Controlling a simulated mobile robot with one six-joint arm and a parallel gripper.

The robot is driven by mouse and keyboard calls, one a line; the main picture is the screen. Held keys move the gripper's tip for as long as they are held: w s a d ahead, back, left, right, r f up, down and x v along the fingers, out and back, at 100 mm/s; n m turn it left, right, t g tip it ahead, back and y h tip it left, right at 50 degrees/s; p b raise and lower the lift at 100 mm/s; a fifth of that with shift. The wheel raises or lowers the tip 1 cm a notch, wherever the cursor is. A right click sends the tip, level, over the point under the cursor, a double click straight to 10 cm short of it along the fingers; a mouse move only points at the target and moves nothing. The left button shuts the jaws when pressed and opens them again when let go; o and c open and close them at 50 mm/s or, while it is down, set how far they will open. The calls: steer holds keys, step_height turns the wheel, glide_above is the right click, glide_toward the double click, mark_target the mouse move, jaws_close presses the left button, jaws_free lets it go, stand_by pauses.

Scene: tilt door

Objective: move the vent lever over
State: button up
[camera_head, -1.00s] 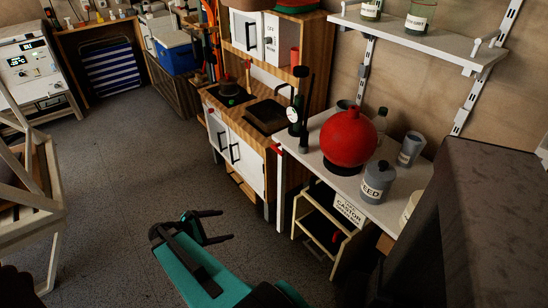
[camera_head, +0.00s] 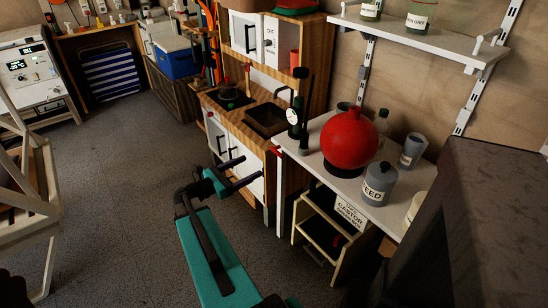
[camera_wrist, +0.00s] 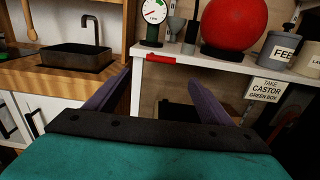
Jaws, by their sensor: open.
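A small red bar (camera_wrist: 168,57), which looks like the vent lever, lies along the front edge of the white bench (camera_wrist: 215,62) in the wrist view. In the head view the red bar (camera_head: 276,152) is small at the bench's left front corner. My gripper (camera_head: 252,167) is open and empty, its two dark fingers pointing towards the wooden unit and that corner. In the wrist view my gripper's fingers (camera_wrist: 165,80) spread either side of the bar's position, with the bar apart from them and beyond. No lettering shows on the bar.
A dial gauge (camera_head: 293,116) on a dark post, a red sphere (camera_head: 348,140) and a grey FEED jar (camera_head: 379,184) stand on the bench. A wooden sink unit (camera_head: 268,118) stands left of it. A small stand with a CASTOR sign (camera_head: 350,212) is below.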

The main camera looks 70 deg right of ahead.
steer(key=shift+s+d, duration=0.1)
steer(key=shift+p+x, duration=0.35)
steer(key=shift+x, duration=6.4)
